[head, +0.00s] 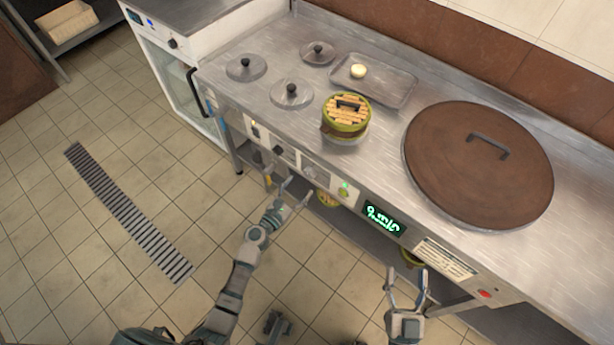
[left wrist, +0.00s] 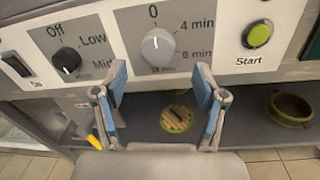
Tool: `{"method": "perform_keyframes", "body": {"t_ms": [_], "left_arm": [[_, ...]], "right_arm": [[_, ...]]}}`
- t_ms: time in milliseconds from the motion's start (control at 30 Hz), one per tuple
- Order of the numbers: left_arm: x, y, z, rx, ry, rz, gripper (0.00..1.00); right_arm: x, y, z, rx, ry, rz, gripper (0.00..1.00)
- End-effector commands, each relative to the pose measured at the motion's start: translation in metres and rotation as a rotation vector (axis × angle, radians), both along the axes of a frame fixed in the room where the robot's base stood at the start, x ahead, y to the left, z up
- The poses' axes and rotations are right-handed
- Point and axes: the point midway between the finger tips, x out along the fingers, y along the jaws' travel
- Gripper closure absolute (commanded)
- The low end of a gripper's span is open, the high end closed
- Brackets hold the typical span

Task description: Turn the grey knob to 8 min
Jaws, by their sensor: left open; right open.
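The grey knob (left wrist: 158,46) is on a pale panel in the left wrist view, with marks reading 0 above it, 4 min at upper right and 8 min at lower right. Its pointer is hard to make out but seems to point up toward 0. It shows small on the counter front in the head view (head: 309,172). My left gripper (head: 288,187) is open and empty in front of the panel. In the left wrist view its two blue-padded fingers (left wrist: 161,88) stand apart, below the knob and not touching it. My right gripper (head: 408,281) is open and empty at lower right.
A black knob (left wrist: 66,60) marked Off, Low, Mid is left of the grey knob. A green Start button (left wrist: 258,35) is to its right. A green-lit display (head: 383,218) sits further right. A shelf (left wrist: 240,128) with baskets runs below the panel.

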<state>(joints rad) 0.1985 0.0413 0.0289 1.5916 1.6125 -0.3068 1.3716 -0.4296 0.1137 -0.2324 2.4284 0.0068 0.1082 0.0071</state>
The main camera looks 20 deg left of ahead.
Motion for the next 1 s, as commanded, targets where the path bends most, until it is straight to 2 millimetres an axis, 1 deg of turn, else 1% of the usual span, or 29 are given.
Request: {"method": "perform_keyframes", "body": {"t_ms": [33, 100, 200, 300, 433, 667, 767, 800, 867, 900, 933, 1000], "left_arm": [[0.011, -0.002, -0.002, 0.0, 0.0, 0.0, 0.29], [0.023, -0.005, -0.002, -0.002, 0.001, 0.0, 0.29], [0.037, -0.008, -0.003, -0.004, 0.001, 0.0, 0.29], [0.046, -0.009, -0.003, -0.006, 0.002, 0.0, 0.29], [0.051, -0.01, -0.002, -0.006, 0.002, 0.0, 0.29], [0.051, -0.013, -0.001, -0.003, 0.001, 0.001, 0.29], [0.051, -0.014, -0.001, -0.002, 0.001, 0.0, 0.51], [0.051, -0.014, -0.001, -0.002, 0.001, 0.0, 0.61], [0.051, -0.013, -0.001, -0.003, 0.001, 0.0, 0.76], [0.051, -0.013, -0.001, -0.003, 0.001, -0.001, 0.86], [0.051, -0.013, -0.001, -0.004, 0.001, -0.001, 0.89], [0.051, -0.013, -0.001, -0.004, 0.001, -0.003, 0.89]], "right_arm": [[-0.001, 0.001, 0.001, 0.006, -0.018, 0.0, 0.36], [-0.002, 0.002, 0.004, 0.013, -0.044, 0.001, 0.36], [-0.005, 0.004, 0.01, 0.024, -0.084, -0.001, 0.36], [-0.007, 0.005, 0.014, 0.03, -0.112, -0.001, 0.36], [-0.008, 0.005, 0.017, 0.035, -0.13, -0.001, 0.36], [-0.007, 0.003, 0.016, 0.039, -0.13, -0.001, 0.36], [-0.006, 0.003, 0.016, 0.038, -0.13, -0.001, 0.36], [-0.006, 0.003, 0.016, 0.038, -0.13, -0.001, 0.36], [-0.006, 0.003, 0.016, 0.038, -0.13, -0.001, 0.36], [-0.006, 0.003, 0.016, 0.038, -0.13, -0.002, 0.36], [-0.006, 0.003, 0.016, 0.037, -0.13, -0.002, 0.36], [-0.006, 0.003, 0.016, 0.037, -0.129, -0.002, 0.36]]}}
